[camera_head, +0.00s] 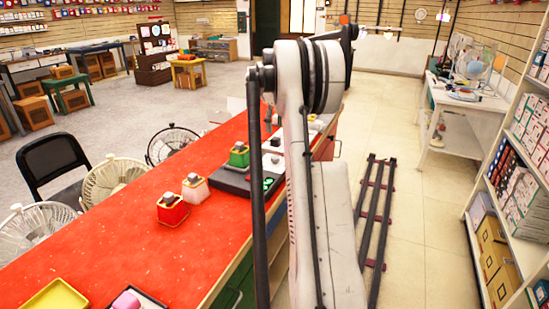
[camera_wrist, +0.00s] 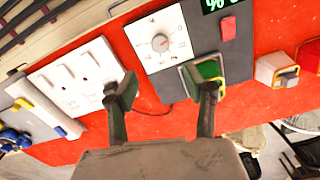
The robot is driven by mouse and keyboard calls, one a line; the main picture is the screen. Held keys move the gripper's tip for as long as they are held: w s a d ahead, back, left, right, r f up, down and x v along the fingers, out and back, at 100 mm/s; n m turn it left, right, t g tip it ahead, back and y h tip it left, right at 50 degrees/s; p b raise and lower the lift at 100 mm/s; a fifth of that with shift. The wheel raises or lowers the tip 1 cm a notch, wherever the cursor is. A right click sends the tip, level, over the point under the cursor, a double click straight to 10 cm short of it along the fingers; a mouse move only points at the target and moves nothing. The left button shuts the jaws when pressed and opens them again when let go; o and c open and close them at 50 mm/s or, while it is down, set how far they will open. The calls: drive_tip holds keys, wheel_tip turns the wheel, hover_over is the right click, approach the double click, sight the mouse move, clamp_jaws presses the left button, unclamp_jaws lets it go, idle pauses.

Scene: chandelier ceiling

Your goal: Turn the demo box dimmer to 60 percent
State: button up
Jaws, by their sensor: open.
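In the wrist view, the demo box (camera_wrist: 187,29) is a dark grey panel with a white dial plate. The round dimmer knob (camera_wrist: 160,42) sits at the middle of that plate, with scale marks around it too small to read. A black display (camera_wrist: 218,4) with green characters is cut off at the top edge. My gripper (camera_wrist: 165,92) is open and empty, its two dark fingers apart, below the knob in the picture and not touching it. In the head view, the demo box (camera_head: 228,181) is partly hidden by my arm; the knob and gripper cannot be made out.
A green block (camera_wrist: 207,70) stands at the demo box's edge, partly behind the right finger. A white socket plate (camera_wrist: 75,82) lies left. In the head view, the red counter (camera_head: 110,235) has free room in front.

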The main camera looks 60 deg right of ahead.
sight(275, 156)
wheel_tip(275, 156, down, 13)
drive_tip(key=shift+f+b, duration=0.1)
drive_tip(key=shift+b, duration=0.65)
drive_tip(key=shift+c, duration=0.5)
drive_tip(key=c, duration=1)
